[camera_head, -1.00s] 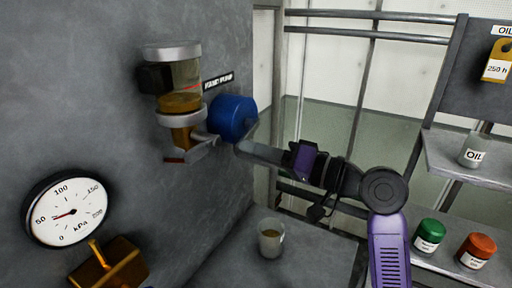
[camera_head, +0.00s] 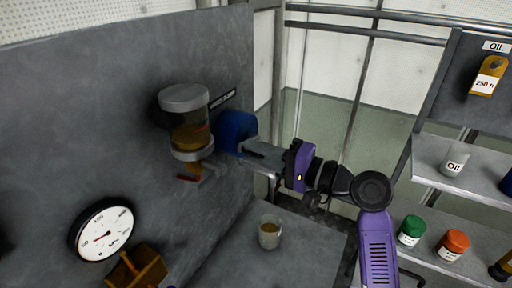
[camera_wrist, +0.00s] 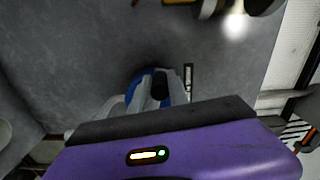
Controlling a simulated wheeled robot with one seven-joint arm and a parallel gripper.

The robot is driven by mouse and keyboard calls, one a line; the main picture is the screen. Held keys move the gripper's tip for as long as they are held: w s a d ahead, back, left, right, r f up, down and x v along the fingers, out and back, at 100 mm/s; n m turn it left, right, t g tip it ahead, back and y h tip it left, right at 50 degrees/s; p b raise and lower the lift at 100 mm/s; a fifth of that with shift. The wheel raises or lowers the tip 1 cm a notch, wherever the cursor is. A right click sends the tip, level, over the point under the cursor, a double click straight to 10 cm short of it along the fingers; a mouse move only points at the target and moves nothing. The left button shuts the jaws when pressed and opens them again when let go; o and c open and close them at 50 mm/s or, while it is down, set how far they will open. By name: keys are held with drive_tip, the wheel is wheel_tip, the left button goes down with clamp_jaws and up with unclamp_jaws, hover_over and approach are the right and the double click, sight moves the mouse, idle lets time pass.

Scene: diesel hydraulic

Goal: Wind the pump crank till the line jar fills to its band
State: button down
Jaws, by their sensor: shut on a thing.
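The line jar (camera_head: 194,101) is a clear cylinder with a grey cap, fixed to the grey wall panel. Amber liquid (camera_head: 190,138) stands in its lower part. A small red mark shows at its right side; its exact height against the liquid is hard to tell. The blue pump body (camera_head: 235,128) sits just right of the jar. My gripper (camera_head: 243,149) reaches the pump from the right. In the wrist view my gripper (camera_wrist: 160,88) is shut on a small black grip, seemingly the crank's, in front of the blue body. The rest of the crank is hidden.
A round kPa gauge (camera_head: 101,230) and a brass box (camera_head: 137,270) are at lower left. A cup of amber liquid (camera_head: 269,232) stands on the grey bench below my arm.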

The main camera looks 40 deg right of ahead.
drive_tip(key=shift+d, duration=0.1)
idle(0.3)
drive_tip(key=c, duration=1.3)
unclamp_jaws()
drive_tip(key=shift+o, duration=0.2)
drive_tip(key=shift+s, duration=0.1)
drive_tip(key=shift+s+d, duration=0.2)
drive_tip(key=shift+s, duration=0.15)
drive_tip(key=b+v, duration=0.2)
drive_tip(key=v, duration=0.4)
drive_tip(key=shift+s, duration=0.4)
drive_tip(key=shift+d, duration=0.1)
